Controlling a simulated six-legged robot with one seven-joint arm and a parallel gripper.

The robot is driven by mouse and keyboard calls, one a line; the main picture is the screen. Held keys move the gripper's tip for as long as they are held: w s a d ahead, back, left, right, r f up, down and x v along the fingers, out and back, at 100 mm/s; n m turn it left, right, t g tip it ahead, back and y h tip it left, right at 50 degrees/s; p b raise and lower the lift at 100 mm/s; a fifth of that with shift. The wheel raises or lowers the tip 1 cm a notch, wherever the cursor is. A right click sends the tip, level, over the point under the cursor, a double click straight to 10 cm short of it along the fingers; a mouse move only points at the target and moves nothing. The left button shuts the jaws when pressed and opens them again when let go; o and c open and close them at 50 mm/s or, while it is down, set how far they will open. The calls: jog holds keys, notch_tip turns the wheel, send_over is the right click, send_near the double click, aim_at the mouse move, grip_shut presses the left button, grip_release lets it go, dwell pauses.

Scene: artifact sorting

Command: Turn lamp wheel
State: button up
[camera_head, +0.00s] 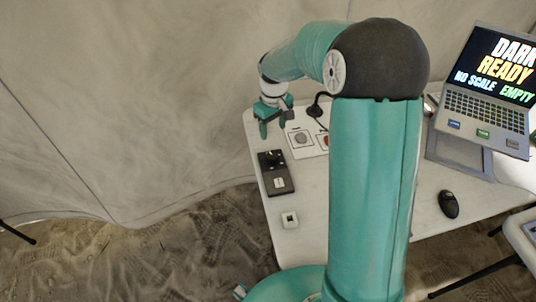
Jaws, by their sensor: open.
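My gripper (274,124) hangs over the far left corner of the white table, pointing down. Its teal fingers are apart and I see nothing between them. No part is clearly marked as the lamp wheel. A black box (276,173) with a small dark raised part on top and a white label lies on the table, nearer than my gripper. A small white block (290,220) with a dark centre sits nearer still. A black curved item (318,107), possibly a lamp part, shows beyond my gripper and is partly hidden by my arm.
A white panel (307,142) with a grey disc lies right of my gripper, partly behind my arm. A laptop (486,108) reading "DARK READY, NO SCALE, EMPTY" stands on a grey stand. A black mouse (448,204) lies on the table (310,190). A tent wall borders the left.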

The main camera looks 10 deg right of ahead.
aim_at(272, 155)
notch_tip(272, 155, down, 13)
jog(key=shift+w+f, duration=0.1)
jog(key=shift+f, duration=0.05)
dwell(0.4)
jog(key=c, duration=1)
